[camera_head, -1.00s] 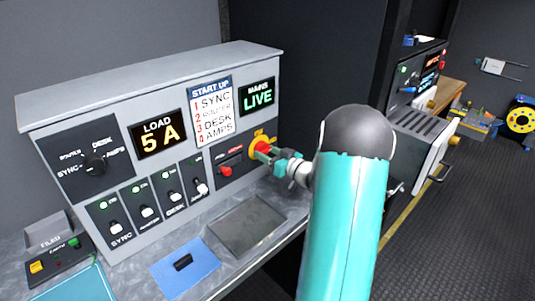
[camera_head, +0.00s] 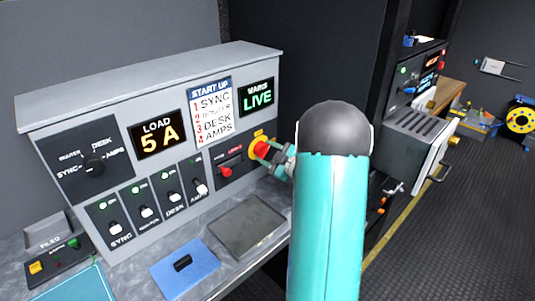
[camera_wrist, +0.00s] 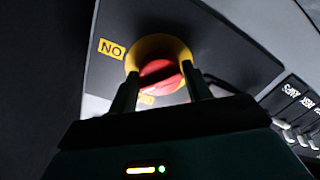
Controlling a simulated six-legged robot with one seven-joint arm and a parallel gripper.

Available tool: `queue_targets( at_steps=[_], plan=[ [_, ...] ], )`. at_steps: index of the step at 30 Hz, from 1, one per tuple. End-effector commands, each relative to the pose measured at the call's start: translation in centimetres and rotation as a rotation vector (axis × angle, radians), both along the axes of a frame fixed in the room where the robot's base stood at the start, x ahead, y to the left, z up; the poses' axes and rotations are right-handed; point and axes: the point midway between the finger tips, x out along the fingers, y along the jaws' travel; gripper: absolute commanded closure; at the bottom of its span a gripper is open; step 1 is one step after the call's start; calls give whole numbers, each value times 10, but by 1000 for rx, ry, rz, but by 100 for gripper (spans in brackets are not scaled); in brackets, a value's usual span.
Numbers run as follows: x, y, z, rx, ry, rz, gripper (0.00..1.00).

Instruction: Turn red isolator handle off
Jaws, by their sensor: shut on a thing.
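The red isolator handle (camera_head: 261,148) sits on a yellow round plate at the right end of the grey control panel (camera_head: 200,75). In the wrist view the red handle (camera_wrist: 160,75) stands between the two fingers of my gripper (camera_wrist: 163,88), with a yellow ring around it and a yellow label reading "ON", upside down, beside it. My gripper (camera_head: 270,154) is shut on the handle. The mains display (camera_head: 257,97) reads LIVE in green. The load display (camera_head: 158,135) reads 5 A. My arm hides part of the panel's right side.
Several white toggle switches with green lights and a black rotary knob (camera_head: 95,164) are on the panel. A blue mat (camera_head: 185,268) with a black piece and a grey tray (camera_head: 246,226) lie on the bench below. A second equipment rack (camera_head: 420,125) stands at right.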

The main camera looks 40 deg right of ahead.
Motion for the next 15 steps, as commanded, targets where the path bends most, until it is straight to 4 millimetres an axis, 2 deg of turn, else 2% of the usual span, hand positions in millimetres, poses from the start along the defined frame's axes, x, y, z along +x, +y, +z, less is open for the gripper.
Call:
queue_targets(
  at_steps=[15],
  plan=[
    [-1, -3, 4, -472, -15, -6, 74]
  ],
)
